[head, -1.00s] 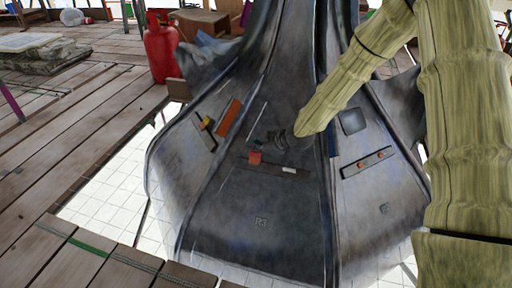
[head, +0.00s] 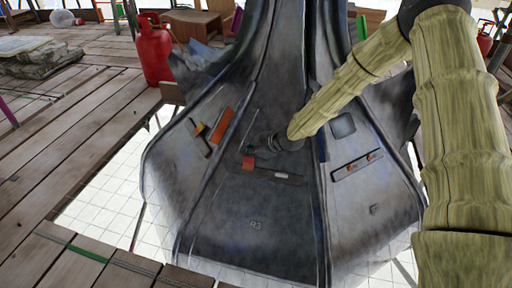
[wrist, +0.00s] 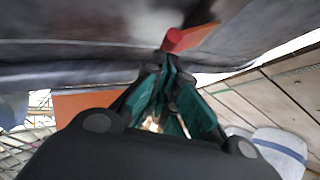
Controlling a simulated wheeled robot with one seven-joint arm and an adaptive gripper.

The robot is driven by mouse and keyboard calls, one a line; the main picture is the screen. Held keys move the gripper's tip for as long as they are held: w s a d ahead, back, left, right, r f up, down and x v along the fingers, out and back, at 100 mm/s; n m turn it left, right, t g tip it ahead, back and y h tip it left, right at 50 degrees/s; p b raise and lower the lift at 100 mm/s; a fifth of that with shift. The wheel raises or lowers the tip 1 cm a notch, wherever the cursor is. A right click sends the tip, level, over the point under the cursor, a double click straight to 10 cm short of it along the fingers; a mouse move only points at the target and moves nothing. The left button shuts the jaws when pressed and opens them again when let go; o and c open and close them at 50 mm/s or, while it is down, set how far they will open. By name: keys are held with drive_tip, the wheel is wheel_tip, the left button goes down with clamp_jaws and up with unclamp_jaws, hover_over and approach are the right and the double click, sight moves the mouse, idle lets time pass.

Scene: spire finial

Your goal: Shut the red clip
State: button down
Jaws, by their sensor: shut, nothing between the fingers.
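The grey metal spire (head: 255,215) fills the middle of the head view. On its centre panel a dark bar carries a red block (head: 247,163) at its left end, which looks like the red clip; its exact position is too small to tell. My gripper (head: 251,149) is just above this block, close to the panel, its fingers hardly visible. In the wrist view my teal fingers (wrist: 168,85) are together and empty. A red rounded piece (wrist: 174,40) shows just past the fingertips; I cannot tell whether they touch it.
The left panel has an orange strip (head: 222,125) and a small yellow and red fitting (head: 200,129). A red gas cylinder (head: 153,50) stands on the planks behind left. An open gap surrounds the spire's base.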

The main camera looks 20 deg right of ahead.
drive_tip(key=shift+w+d+r+p, duration=0.15)
drive_tip(key=shift+w+d+p, duration=0.15)
drive_tip(key=shift+p, duration=0.55)
drive_tip(key=shift+w+d+p, duration=0.25)
drive_tip(key=shift+w+p, duration=0.1)
drive_tip(key=shift+p, duration=0.5)
drive_tip(key=shift+w+d+f+p, duration=0.3)
drive_tip(key=shift+w+f+p, duration=0.2)
drive_tip(key=shift+f+p, duration=0.15)
drive_tip(key=shift+s+a+r, duration=0.1)
drive_tip(key=shift+s+a, duration=0.35)
drive_tip(key=shift+s, duration=0.25)
